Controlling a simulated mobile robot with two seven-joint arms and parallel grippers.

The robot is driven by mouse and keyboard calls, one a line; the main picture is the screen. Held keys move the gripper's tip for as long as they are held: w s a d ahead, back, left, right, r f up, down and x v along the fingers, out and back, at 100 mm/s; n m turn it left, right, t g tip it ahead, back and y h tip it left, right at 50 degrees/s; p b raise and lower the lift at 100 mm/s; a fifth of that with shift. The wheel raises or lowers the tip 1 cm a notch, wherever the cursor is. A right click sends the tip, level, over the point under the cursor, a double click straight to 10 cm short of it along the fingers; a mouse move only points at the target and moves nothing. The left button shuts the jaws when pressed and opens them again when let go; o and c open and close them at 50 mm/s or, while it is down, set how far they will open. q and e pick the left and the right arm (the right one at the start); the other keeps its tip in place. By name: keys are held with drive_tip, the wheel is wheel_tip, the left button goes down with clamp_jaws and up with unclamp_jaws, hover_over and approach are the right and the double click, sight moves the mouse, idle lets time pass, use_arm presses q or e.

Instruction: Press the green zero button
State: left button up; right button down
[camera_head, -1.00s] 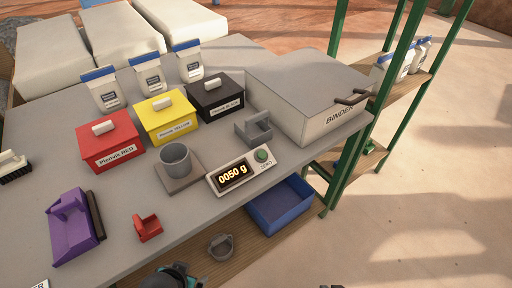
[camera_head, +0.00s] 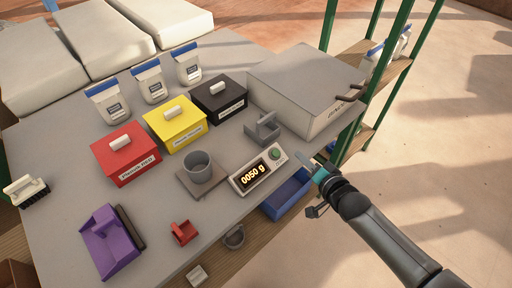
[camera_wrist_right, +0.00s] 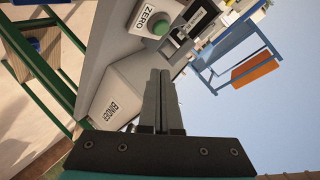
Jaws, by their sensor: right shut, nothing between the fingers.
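The scale (camera_head: 256,172) sits at the table's front edge, and its display reads 0050 g. The round green zero button (camera_head: 275,154) is at the right end of its panel. The button also shows in the right wrist view (camera_wrist_right: 159,28), next to the word ZERO and beyond the fingertips. A grey cup (camera_head: 198,167) stands on the scale's plate. My right gripper (camera_head: 315,164) is shut and empty, to the right of the button and apart from it. Its closed fingers show in the right wrist view (camera_wrist_right: 161,75). My left gripper is not in view.
The binder box (camera_head: 305,85) stands behind the button, with a grey scoop (camera_head: 262,130) nearby. A blue bin (camera_head: 288,198) sits below the table edge. Red (camera_head: 125,155), yellow (camera_head: 174,125) and black (camera_head: 219,98) boxes stand further left. Green shelf posts (camera_head: 385,70) rise at the right.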

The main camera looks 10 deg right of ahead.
sight(275, 153)
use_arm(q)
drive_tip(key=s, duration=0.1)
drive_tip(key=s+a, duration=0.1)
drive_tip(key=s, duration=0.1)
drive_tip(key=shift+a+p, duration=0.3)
use_arm(e)
drive_tip(key=shift+m+t+y, duration=0.3)
drive_tip(key=shift+t+y, duration=0.1)
drive_tip(key=r, duration=0.1)
drive_tip(key=a+r, duration=0.1)
drive_tip(key=r, duration=0.1)
drive_tip(key=w+a+r, duration=0.1)
drive_tip(key=shift+r, duration=0.35)
